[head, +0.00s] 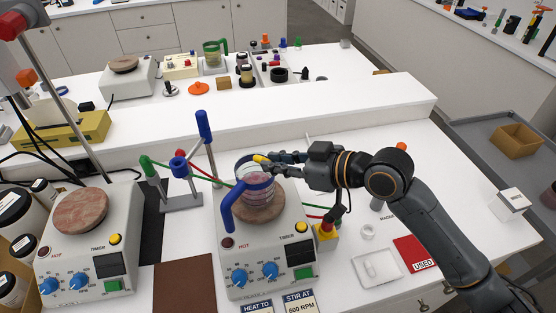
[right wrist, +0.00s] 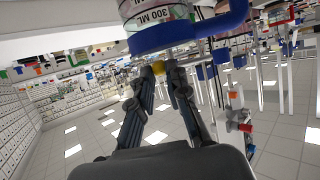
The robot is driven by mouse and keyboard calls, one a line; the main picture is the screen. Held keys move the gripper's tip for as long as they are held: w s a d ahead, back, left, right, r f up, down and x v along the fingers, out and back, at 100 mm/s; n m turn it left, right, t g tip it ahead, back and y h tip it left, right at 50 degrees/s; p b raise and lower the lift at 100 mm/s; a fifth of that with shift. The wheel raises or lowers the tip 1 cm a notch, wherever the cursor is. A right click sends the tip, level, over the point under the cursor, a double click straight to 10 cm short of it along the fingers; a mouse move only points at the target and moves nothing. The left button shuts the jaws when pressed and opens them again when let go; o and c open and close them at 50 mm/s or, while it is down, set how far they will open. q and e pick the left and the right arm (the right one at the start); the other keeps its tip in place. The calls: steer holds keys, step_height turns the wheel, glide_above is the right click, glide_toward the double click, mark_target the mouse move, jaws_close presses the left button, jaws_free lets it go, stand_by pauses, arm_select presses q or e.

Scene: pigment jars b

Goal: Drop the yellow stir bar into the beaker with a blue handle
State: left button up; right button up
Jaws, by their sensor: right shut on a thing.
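The beaker with a blue handle (head: 231,209) is clear glass with blue bands, standing on the front right hotplate; its "300 ML" wall (right wrist: 150,14) shows in the right wrist view. My right gripper (head: 264,159) reaches in from the right and is shut on the yellow stir bar (head: 260,158). In the head view the bar overlaps the beaker's rim. In the right wrist view the bar (right wrist: 157,66) sits between my fingertips (right wrist: 159,71), just past the blue rim band; whether they touch I cannot tell. My left gripper is out of view.
The hotplate (head: 238,286) under the beaker has a stand with a blue post (head: 204,126) and coloured arms beside it. Another hotplate (head: 62,250) is at left. A brown mat (head: 185,287), a white tray (head: 363,281) and a red "USED" card (head: 414,251) lie in front.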

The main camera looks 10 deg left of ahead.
steer(key=shift+s+f, duration=0.1)
steer(key=shift+f, duration=0.3)
steer(key=o, duration=0.8)
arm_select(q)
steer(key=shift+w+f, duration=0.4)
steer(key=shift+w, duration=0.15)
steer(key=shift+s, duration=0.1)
arm_select(e)
steer(key=v, duration=1.2)
steer(key=shift+f, duration=0.2)
